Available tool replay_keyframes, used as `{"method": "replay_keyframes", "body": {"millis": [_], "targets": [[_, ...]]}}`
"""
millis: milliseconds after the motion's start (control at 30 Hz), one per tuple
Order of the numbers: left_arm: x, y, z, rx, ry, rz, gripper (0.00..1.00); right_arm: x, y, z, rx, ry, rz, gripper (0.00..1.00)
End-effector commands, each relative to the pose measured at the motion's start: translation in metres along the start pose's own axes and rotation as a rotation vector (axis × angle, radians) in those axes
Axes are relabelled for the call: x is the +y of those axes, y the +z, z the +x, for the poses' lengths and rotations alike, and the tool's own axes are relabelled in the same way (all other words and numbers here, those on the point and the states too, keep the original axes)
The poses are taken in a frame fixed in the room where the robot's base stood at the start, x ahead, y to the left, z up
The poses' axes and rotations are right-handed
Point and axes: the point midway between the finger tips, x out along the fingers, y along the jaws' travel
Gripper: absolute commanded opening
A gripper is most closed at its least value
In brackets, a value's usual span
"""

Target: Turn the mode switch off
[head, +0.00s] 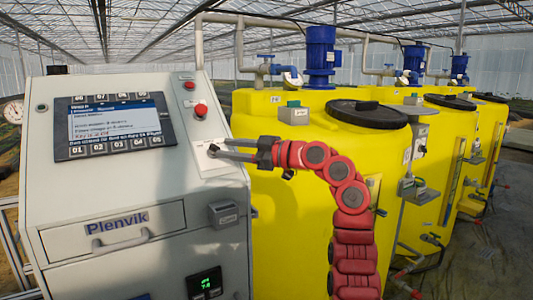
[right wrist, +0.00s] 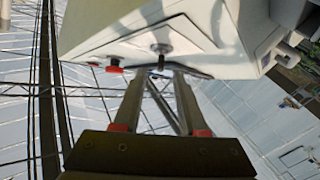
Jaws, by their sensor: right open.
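The mode switch (head: 213,148) is a small knob on a pale plate on the right part of the white control cabinet's sloped face. In the right wrist view the mode switch (right wrist: 160,49) is a round metal base with a short dark stem. My right gripper (head: 229,150) comes in from the right, just in front of the switch. In the right wrist view the right gripper (right wrist: 156,78) is open, its two fingers apart with the switch lined up between their tips. I cannot tell whether they touch it. My left gripper is not in view.
The cabinet (head: 150,180) carries a display screen (head: 114,124) and a red push button (head: 200,110) above the switch. The red button also shows in the right wrist view (right wrist: 115,69). A drawer handle (head: 125,240) sits lower. Yellow tanks (head: 290,215) stand close on the right.

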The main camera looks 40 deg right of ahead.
Motion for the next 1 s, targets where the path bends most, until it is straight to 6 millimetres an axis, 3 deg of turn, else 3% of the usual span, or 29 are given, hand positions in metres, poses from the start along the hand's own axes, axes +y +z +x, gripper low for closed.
{"method": "replay_keyframes", "body": {"millis": [200,433,633,1000], "targets": [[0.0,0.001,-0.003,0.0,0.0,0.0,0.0,0.001,0.002,-0.061,-0.004,0.004,-0.001,0.41],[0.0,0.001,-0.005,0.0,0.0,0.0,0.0,0.001,0.0,-0.107,-0.002,0.004,-0.002,0.41],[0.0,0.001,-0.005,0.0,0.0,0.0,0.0,0.0,0.0,-0.123,-0.001,0.0,-0.002,0.41],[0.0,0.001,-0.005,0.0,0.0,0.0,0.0,0.0,-0.001,-0.124,0.0,-0.001,-0.002,0.41]]}}
